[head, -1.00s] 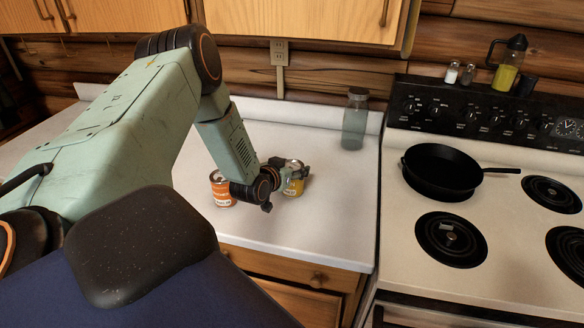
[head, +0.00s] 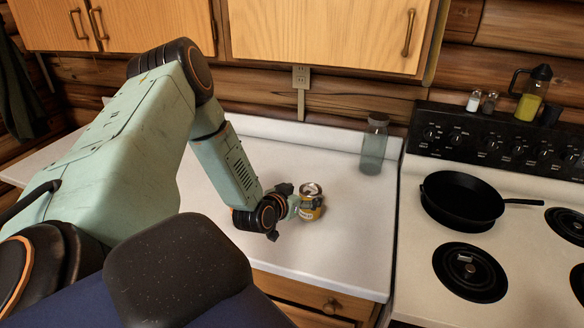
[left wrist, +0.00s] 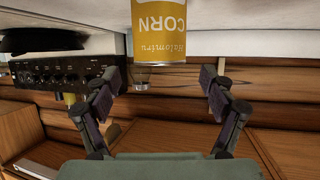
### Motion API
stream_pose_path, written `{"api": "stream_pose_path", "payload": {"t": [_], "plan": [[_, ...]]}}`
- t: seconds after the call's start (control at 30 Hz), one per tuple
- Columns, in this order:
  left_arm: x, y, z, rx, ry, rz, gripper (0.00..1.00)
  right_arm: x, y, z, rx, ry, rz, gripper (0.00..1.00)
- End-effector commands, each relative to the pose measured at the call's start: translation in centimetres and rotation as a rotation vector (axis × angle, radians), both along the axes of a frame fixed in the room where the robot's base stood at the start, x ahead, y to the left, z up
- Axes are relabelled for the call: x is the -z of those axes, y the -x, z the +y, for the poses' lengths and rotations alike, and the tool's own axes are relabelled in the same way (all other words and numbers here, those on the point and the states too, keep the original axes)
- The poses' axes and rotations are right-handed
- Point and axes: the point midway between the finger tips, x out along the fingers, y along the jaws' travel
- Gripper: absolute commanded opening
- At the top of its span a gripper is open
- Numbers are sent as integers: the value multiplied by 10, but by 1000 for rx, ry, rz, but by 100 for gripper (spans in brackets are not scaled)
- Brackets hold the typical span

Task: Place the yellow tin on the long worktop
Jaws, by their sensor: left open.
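The yellow tin (head: 313,208) stands upright on the long white worktop (head: 335,240), near its front half. In the left wrist view the yellow tin (left wrist: 160,30) shows upside down at the top, with its corn label. My left gripper (head: 293,203) is close to the tin's left side. In the left wrist view my left gripper (left wrist: 162,82) has its two fingers spread wide with nothing gripped, and the tin is ahead of and between their lines. Whether a finger touches the tin I cannot tell. My right gripper is not in view.
A glass bottle (head: 374,150) stands at the worktop's back right. The stove (head: 420,270) adjoins on the right, with a black pan (head: 460,200) on it. Wooden cupboards (head: 325,35) hang above. The worktop between tin and bottle is clear.

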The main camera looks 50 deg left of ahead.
Motion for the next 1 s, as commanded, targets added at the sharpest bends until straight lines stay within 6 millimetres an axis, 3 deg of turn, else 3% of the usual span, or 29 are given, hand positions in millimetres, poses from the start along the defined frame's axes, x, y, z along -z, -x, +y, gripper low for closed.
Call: {"api": "stream_pose_path", "payload": {"t": [0.2,0.4,0.83,1.0], "plan": [[-18,34,-8,-4,4,0,83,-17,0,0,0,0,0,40],[-26,54,-14,-3,1,0,83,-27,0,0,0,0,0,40],[-27,61,-16,1,-2,0,83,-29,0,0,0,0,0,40],[-27,61,-16,1,-2,0,69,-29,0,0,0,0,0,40]]}}
